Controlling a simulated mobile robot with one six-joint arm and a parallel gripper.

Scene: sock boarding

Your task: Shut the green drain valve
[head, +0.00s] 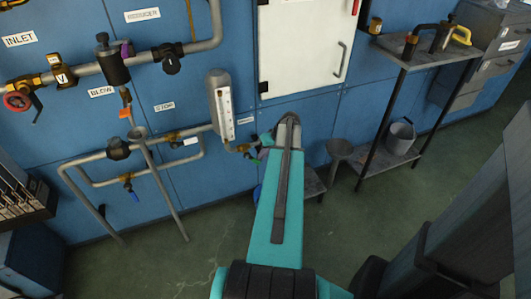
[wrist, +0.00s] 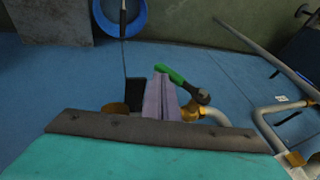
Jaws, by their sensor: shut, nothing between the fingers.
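The green drain valve has a green lever handle (wrist: 171,74) with a dark nut at one end, on a brass body joined to a grey pipe, in the wrist view. In the head view the green handle (head: 255,161) is small and partly hidden by my arm, just below the sight-glass column (head: 221,107). My gripper (wrist: 161,84) is shut and empty. Its fingers appear beside the green handle, overlapping it in the wrist view; I cannot tell whether they touch. In the head view my arm hides the fingers.
A blue round container (wrist: 125,17) shows below the valve area. Grey pipes (wrist: 275,118) run beside it. A metal stand (head: 395,55) with a bucket (head: 401,136) stands at the right.

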